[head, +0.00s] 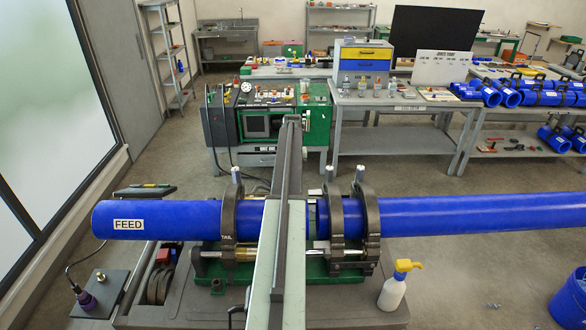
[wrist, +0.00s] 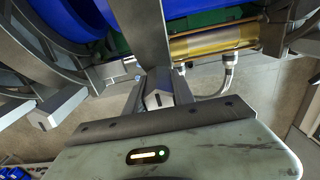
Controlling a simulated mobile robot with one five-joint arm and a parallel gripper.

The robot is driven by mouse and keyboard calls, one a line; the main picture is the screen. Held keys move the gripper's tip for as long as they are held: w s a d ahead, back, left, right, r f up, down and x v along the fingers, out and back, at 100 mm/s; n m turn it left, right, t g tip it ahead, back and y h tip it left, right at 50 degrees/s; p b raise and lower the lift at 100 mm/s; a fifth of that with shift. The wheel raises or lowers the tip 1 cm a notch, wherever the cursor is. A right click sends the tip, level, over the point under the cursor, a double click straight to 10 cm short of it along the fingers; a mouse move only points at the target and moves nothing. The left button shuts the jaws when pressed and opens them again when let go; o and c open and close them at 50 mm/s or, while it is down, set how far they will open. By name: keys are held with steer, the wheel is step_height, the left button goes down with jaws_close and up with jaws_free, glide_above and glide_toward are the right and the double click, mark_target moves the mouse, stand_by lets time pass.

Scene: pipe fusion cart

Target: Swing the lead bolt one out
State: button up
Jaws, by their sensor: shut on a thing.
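The lead clamps stand at right of centre in the head view, a nearer ring (head: 333,215) and a farther-right ring (head: 368,212) around a blue pipe (head: 470,215). Pale-topped bolts rise above them, at the left ring (head: 328,175) and right ring (head: 359,174). Which is lead bolt one, I cannot tell. My arm hides the space just left of these clamps. In the wrist view my gripper (wrist: 158,90) is beyond its pale body, shut on a grey metal part close to the clamps and pipe. The held part's shape is mostly hidden.
The tail clamp (head: 232,220) holds the FEED pipe (head: 165,220) at left. A brass-coloured cylinder (wrist: 210,42) and hose fitting (wrist: 229,62) lie close to my gripper. A spray bottle (head: 394,288) stands on the cart.

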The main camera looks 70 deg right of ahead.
steer(key=shift+w+d+f, duration=0.1)
steer(key=shift+w+d, duration=0.2)
steer(key=shift+d, duration=0.35)
steer(key=shift+w+d+f+b, duration=0.15)
steer(key=shift+w+d+f, duration=0.05)
steer(key=shift+d, duration=0.3)
steer(key=shift+w+d+f+b, duration=0.15)
steer(key=shift+w+d, duration=0.05)
steer(key=shift+d, duration=0.35)
